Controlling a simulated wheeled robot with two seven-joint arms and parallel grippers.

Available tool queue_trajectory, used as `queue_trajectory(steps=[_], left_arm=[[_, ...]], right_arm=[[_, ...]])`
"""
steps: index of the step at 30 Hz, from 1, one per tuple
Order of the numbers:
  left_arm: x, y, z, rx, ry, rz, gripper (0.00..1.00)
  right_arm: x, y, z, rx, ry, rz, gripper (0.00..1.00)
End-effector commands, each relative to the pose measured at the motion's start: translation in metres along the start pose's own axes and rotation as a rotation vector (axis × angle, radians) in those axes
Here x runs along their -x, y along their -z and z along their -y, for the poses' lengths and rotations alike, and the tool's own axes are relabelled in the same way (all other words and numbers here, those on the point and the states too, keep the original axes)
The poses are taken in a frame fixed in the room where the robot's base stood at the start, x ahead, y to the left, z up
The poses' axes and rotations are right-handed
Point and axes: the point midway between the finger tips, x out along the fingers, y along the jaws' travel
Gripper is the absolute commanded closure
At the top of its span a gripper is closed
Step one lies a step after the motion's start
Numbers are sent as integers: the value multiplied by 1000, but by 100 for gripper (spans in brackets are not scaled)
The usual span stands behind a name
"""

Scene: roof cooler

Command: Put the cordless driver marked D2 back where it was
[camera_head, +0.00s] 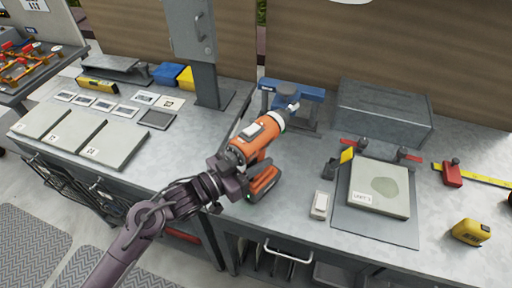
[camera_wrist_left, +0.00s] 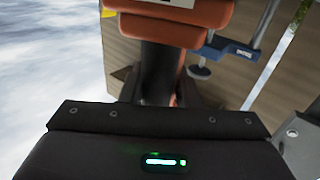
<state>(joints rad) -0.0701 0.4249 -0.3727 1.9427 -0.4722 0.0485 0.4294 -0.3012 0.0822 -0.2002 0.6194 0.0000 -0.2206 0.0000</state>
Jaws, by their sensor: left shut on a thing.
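An orange and black cordless driver (camera_head: 250,148) is in my left gripper (camera_head: 232,174) in the head view. A white label shows on its top, but I cannot read a mark on it. Its chuck points up and to the right, and its battery base hangs at the lower right. The driver seems held above the front part of the grey bench (camera_head: 300,165). In the left wrist view the driver's orange body (camera_wrist_left: 175,28) and dark handle (camera_wrist_left: 160,75) stand between the fingers. My right gripper is not in view.
A blue clamp-like tool (camera_head: 290,92) stands behind the driver. A grey box (camera_head: 380,112) is at the back right. A pale plate (camera_head: 378,190) lies on a grey mat, with a small white block (camera_head: 320,205) beside it. A yellow tape measure (camera_head: 470,232) sits at the right. Flat panels (camera_head: 112,143) lie left.

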Motion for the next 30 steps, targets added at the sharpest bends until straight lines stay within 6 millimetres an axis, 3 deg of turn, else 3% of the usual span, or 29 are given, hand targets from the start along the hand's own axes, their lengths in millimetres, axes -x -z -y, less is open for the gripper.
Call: queue_trajectory(steps=[16,17,21,30], left_arm=[[-1,-8,1,-5,0,-13,100],[0,-12,1,-2,0,-2,67],[0,-12,0,-1,0,-2,50],[0,-10,0,-1,0,-2,50]], right_arm=[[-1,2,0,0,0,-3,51],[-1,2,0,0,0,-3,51],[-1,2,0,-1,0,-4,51],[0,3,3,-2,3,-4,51]])
